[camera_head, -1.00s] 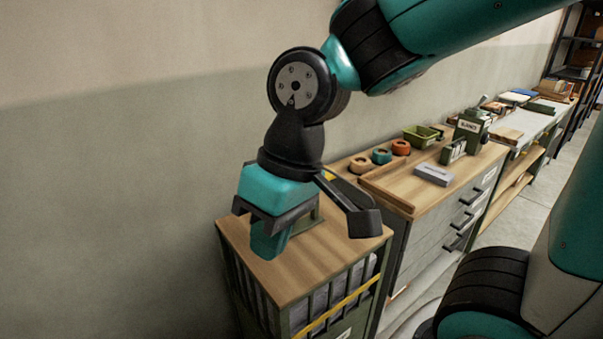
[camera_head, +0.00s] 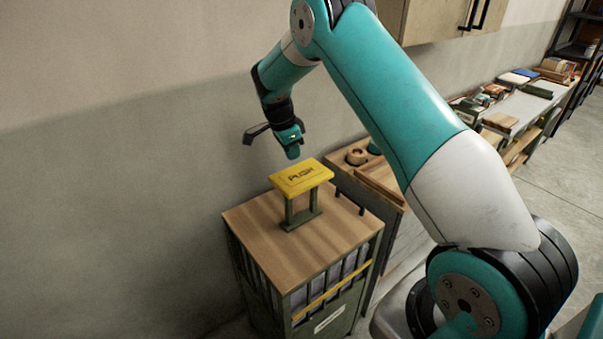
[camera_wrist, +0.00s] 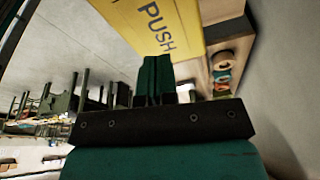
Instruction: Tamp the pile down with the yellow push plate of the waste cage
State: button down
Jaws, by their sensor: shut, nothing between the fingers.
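The waste cage (camera_head: 255,240) stands against the wall, with a wooden top, dark bars and grey contents behind them. Its yellow push plate (camera_head: 301,177), marked PUSH, sits raised above the top on a green frame. The plate also shows large at the top of the wrist view (camera_wrist: 165,28). My gripper (camera_head: 292,153) is just above and behind the plate's far edge, apart from it as far as I can tell. In the wrist view its fingers (camera_wrist: 153,80) are together and empty. The pile inside the cage is mostly hidden by the bars and top.
A yellow bar (camera_head: 330,292) crosses the cage front. A wooden-topped cabinet (camera_head: 372,180) stands close to its right, with tape rolls (camera_head: 357,157) on it. A wall cupboard (camera_head: 436,18) hangs above. A long bench (camera_head: 525,105) with books and boxes lies farther right.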

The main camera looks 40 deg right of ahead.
aim_at(300, 175)
jog(key=shift+f, duration=0.1)
jog(key=shift+b+x, duration=1.55)
jog(key=shift+x, duration=1.85)
jog(key=a+b+x, duration=0.1)
jog(key=b+x, duration=0.2)
jog(key=x, duration=0.1)
jog(key=a+b+x, duration=0.1)
jog(key=b+x, duration=0.3)
jog(key=x, duration=0.1)
jog(key=a+f+b+x, duration=0.1)
jog(key=b+x, duration=0.3)
jog(key=x, duration=0.1)
jog(key=shift+w+a+r, duration=0.1)
jog(key=shift+a, duration=0.15)
jog(key=shift+r, duration=0.15)
jog(key=shift+w+a+r, duration=0.2)
jog(key=shift+a+r, duration=0.05)
jog(key=shift+a, duration=0.5)
jog(key=shift+w+a+r, duration=0.15)
jog(key=shift+a+r, duration=0.1)
jog(key=shift+a, duration=0.5)
